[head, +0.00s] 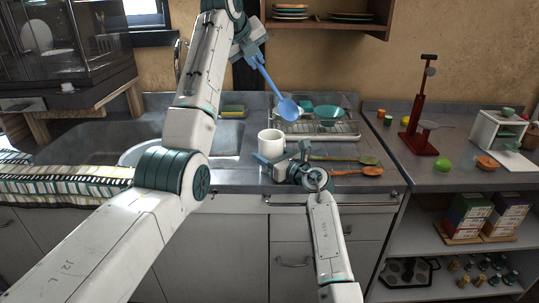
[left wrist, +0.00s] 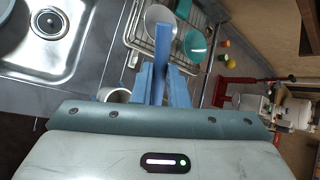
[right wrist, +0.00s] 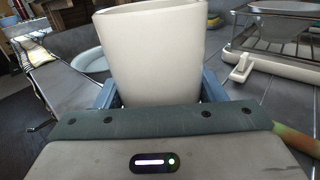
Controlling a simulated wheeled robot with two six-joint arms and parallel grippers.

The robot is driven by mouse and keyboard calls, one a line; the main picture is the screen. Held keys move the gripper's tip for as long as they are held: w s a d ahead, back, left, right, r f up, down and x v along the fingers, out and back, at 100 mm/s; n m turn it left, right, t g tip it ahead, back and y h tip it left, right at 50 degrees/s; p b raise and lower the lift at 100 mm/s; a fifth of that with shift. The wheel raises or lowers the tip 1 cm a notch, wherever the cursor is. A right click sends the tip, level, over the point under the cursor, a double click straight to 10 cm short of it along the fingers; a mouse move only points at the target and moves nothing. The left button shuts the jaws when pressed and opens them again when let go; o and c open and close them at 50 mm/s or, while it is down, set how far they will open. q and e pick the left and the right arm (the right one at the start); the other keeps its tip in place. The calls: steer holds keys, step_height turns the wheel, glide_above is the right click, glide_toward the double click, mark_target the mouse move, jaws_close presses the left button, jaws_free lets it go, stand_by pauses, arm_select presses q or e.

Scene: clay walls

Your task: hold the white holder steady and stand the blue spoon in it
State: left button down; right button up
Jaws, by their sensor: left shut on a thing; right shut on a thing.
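The blue spoon (head: 288,110) hangs from my left gripper (head: 257,60), bowl end down and tilted to the lower right. My left gripper is shut on its handle, which also shows between the blue fingers in the left wrist view (left wrist: 159,72). The spoon is above and slightly right of the white holder (head: 270,141), apart from it. The holder stands upright on the counter near its front edge. My right gripper (head: 282,157) is shut on the holder, with a finger on each side in the right wrist view (right wrist: 150,55). The holder's inside is hidden there.
A wire dish rack (head: 330,131) with a teal bowl (head: 328,112) stands behind and right of the holder. Green (head: 369,160) and orange (head: 372,171) spoons lie right of my right gripper. The sink (head: 226,138) is to the left. A red stand (head: 415,120) is farther right.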

arm_select(q)
step_height(320, 180, down, 8)
steer(key=shift+f, duration=0.15)
steer(key=c, duration=1.3)
jaws_free()
steer(key=shift+c, duration=0.2)
steer(key=v, duration=1.2)
steer(key=shift+d, duration=0.1)
